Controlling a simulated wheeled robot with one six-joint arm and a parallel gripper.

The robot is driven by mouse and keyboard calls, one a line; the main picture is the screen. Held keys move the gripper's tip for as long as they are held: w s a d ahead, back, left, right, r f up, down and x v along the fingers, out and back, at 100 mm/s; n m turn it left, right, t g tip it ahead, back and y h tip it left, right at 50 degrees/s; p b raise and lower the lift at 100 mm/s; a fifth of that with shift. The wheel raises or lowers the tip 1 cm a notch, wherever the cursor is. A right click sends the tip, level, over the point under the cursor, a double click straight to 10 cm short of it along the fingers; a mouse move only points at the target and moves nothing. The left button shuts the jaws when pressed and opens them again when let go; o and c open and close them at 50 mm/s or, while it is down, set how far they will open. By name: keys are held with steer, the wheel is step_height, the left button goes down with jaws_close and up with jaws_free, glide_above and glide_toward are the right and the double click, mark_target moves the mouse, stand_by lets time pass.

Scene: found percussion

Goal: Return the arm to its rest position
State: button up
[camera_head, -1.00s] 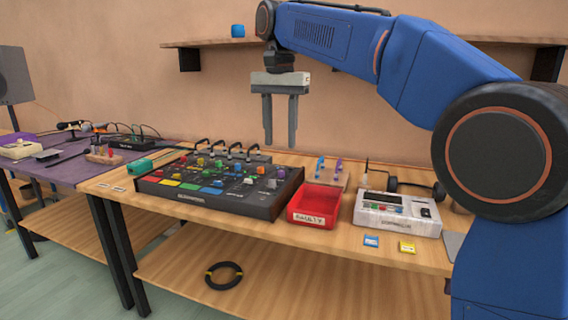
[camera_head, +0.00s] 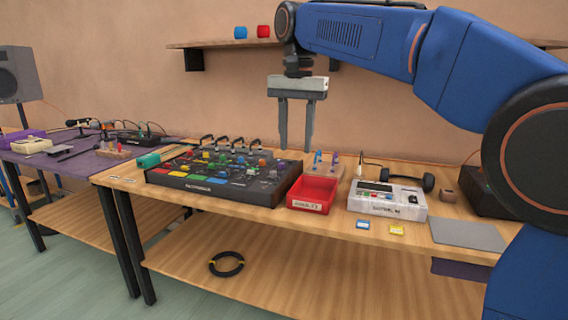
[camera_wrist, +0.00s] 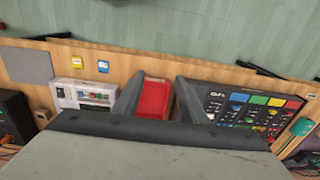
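My gripper (camera_head: 296,124) hangs pointing down, well above the workbench, over the right side of the black mixer. Its two fingers are apart with nothing between them. My blue arm reaches in from the right and holds the gripper up in front of the wall. In the wrist view the fingers (camera_wrist: 159,97) are spread, with the red bin (camera_wrist: 155,99) far below between them.
The bench holds the mixer (camera_head: 225,176), the red bin (camera_head: 314,193), a white device (camera_head: 388,199), two small cards and a grey pad (camera_head: 467,234). A wall shelf (camera_head: 222,43) carries a blue and a red item. A purple table (camera_head: 75,163) stands left.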

steer(key=s+d+f+n+t, duration=0.1)
steer(key=s+d+f, duration=0.45)
steer(key=d, duration=0.25)
steer(key=s+d+f+n+t, duration=0.1)
steer(key=s+d+f, duration=0.3)
steer(key=s+d, duration=0.35)
steer(key=s+d+f+n+t, duration=0.1)
steer(key=s+d+f, duration=0.4)
steer(key=s+f, duration=0.3)
steer(key=s+d+f+t, duration=0.1)
steer(key=s+d+f, duration=0.4)
steer(key=f, duration=0.7)
steer(key=s, duration=0.2)
steer(key=shift+s+d+n, duration=0.35)
steer(key=shift+s+n, duration=0.05)
steer(key=shift+d, duration=0.1)
